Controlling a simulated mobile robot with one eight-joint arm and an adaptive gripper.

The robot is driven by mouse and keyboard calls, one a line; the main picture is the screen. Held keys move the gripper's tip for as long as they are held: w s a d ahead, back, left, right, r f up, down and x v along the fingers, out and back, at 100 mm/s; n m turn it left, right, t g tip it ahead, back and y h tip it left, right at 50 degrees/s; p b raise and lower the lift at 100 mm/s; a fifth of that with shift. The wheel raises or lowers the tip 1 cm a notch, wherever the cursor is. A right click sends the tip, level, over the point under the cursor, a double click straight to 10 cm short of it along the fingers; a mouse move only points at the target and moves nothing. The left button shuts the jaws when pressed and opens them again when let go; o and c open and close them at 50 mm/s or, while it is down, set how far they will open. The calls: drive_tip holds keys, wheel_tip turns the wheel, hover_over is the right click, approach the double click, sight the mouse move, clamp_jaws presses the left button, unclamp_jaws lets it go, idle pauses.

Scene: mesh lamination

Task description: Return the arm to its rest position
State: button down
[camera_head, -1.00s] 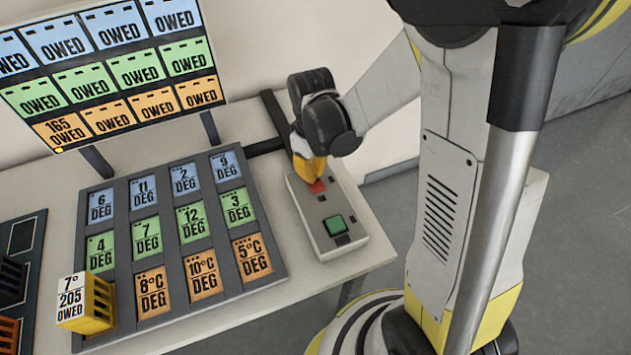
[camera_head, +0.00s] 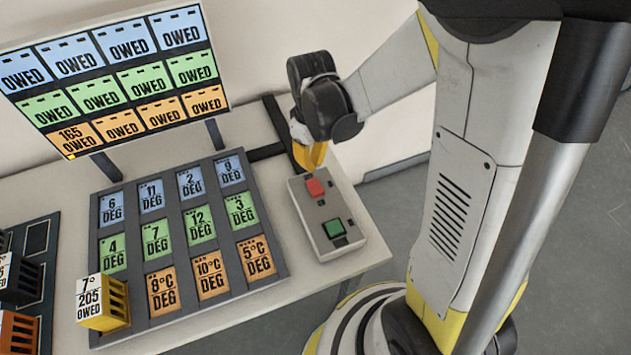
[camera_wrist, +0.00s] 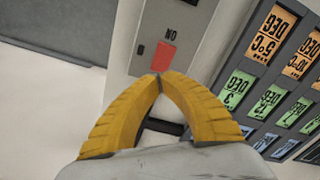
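My gripper (camera_head: 311,156) is on my arm, over the back end of the grey button box. In the wrist view its two yellow fingers (camera_wrist: 159,80) meet at the tips with nothing between them. The red button (camera_head: 315,188) lies just in front of the fingertips in the head view, and it also shows in the wrist view (camera_wrist: 165,56), just beyond the tips. A small gap seems to separate them. The green button (camera_head: 334,228) sits nearer on the same box (camera_head: 350,241).
A dark panel (camera_head: 222,284) of blue, green and orange DEG tiles lies left of the box. A yellow block (camera_head: 119,303) marked 7° 205 OWED stands at its left corner. An OWED board (camera_head: 115,75) stands behind. Dark racks (camera_head: 35,240) are at far left. Floor is open at right.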

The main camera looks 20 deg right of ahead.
idle(0.5)
drive_tip(key=s+r+m+t+b, duration=0.5)
drive_tip(key=s+r+m+t, duration=0.1)
drive_tip(key=s+r, duration=0.4)
drive_tip(key=shift+r+t, duration=0.45)
drive_tip(key=shift+t, duration=0.05)
idle(0.5)
